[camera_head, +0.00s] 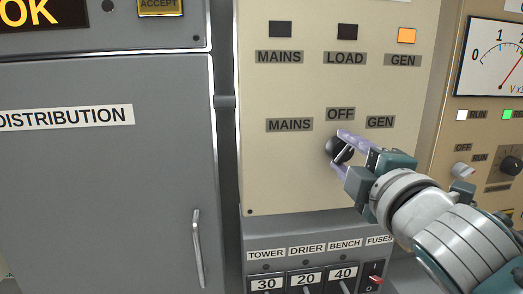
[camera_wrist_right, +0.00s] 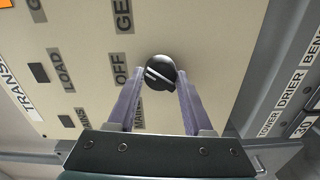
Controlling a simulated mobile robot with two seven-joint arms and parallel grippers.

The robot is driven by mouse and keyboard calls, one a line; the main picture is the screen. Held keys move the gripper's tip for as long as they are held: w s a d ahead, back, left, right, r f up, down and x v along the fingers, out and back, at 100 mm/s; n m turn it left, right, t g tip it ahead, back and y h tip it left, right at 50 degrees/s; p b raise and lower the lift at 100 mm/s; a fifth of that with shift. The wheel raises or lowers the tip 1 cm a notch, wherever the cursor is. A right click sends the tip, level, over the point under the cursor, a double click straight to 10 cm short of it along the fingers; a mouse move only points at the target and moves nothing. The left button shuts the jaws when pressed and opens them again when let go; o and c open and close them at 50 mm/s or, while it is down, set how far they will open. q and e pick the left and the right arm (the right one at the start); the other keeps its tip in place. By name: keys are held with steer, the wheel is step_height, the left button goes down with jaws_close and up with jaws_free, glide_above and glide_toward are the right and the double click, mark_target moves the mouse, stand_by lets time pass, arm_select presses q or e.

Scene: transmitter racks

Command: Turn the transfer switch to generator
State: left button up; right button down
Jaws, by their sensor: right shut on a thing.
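The transfer switch is a round black knob (camera_head: 333,148) on the beige panel (camera_head: 300,180), below the labels MAINS (camera_head: 290,125), OFF (camera_head: 340,114) and GEN (camera_head: 380,122). My right gripper (camera_head: 341,152) reaches in from the lower right, shut on the knob with one finger on each side. In the right wrist view the knob (camera_wrist_right: 160,72) sits between the fingertips (camera_wrist_right: 160,78), and a pale line runs slantwise across its face. I cannot tell which end points to a label. My left gripper is not in view.
Above, the GEN lamp (camera_head: 407,36) glows orange; the MAINS (camera_head: 280,29) and LOAD (camera_head: 347,31) lamps are dark. A fuse row (camera_head: 305,278) lies below. A grey distribution cabinet (camera_head: 90,190) with a handle (camera_head: 198,248) stands left; a meter panel (camera_head: 495,60) is right.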

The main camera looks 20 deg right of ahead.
steer(key=m, duration=0.4)
steer(key=shift+r+m, duration=0.15)
steer(key=shift+m, duration=0.15)
stand_by(0.5)
steer(key=shift+c, duration=1.6)
jaws_free()
steer(key=b+v, duration=0.2)
steer(key=v, duration=0.8)
steer(key=shift+d, duration=0.15)
